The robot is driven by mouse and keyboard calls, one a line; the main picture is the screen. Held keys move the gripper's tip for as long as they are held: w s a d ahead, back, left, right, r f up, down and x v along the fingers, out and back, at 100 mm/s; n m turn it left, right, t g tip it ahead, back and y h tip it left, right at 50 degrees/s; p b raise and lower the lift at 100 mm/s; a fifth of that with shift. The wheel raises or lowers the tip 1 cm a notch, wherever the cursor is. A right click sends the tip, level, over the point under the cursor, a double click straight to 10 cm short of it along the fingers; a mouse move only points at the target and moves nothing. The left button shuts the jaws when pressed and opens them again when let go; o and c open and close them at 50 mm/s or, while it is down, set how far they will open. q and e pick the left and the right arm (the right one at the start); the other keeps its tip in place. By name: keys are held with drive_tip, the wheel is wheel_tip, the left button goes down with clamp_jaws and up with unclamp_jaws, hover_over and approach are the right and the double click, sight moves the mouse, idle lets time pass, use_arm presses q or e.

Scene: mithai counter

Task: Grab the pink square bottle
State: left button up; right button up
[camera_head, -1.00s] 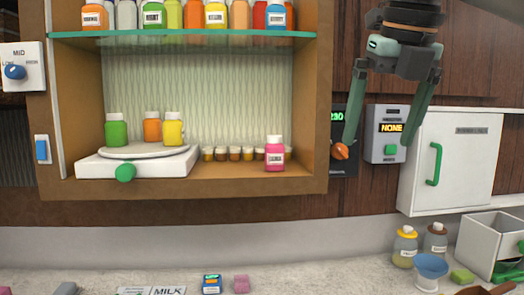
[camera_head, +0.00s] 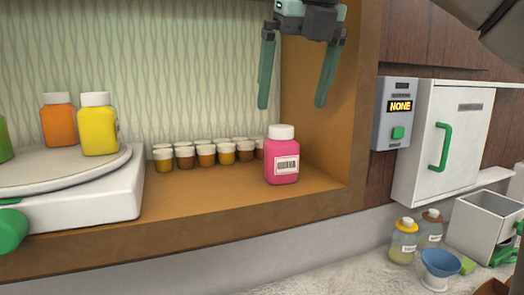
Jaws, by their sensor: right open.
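The pink square bottle (camera_head: 282,157) stands upright on the wooden shelf of the open cabinet, near its right front. It has a white cap and a white label with a barcode. My right gripper (camera_head: 291,105) hangs from the top of the picture with its two green fingers pointing down and spread apart. In the picture it is just above the bottle, one finger to each side of the cap, with nothing between them. My left gripper is not in view.
A row of small capped jars (camera_head: 206,153) stands left of the bottle. A white turntable stand (camera_head: 120,185) holds orange (camera_head: 59,120) and yellow (camera_head: 98,126) bottles. The cabinet's side wall (camera_head: 330,125) is close on the right. A blue funnel (camera_head: 438,262) is on the counter below.

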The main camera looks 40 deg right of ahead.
sight(287, 130)
drive_tip(key=x, duration=0.6)
drive_tip(key=shift+w+d+f, duration=0.1)
drive_tip(key=shift+f, duration=0.3)
drive_tip(key=shift+x, duration=2.8)
drive_tip(key=shift+r, duration=0.1)
drive_tip(key=c, duration=1.5)
clamp_jaws()
drive_tip(key=shift+r, duration=0.2)
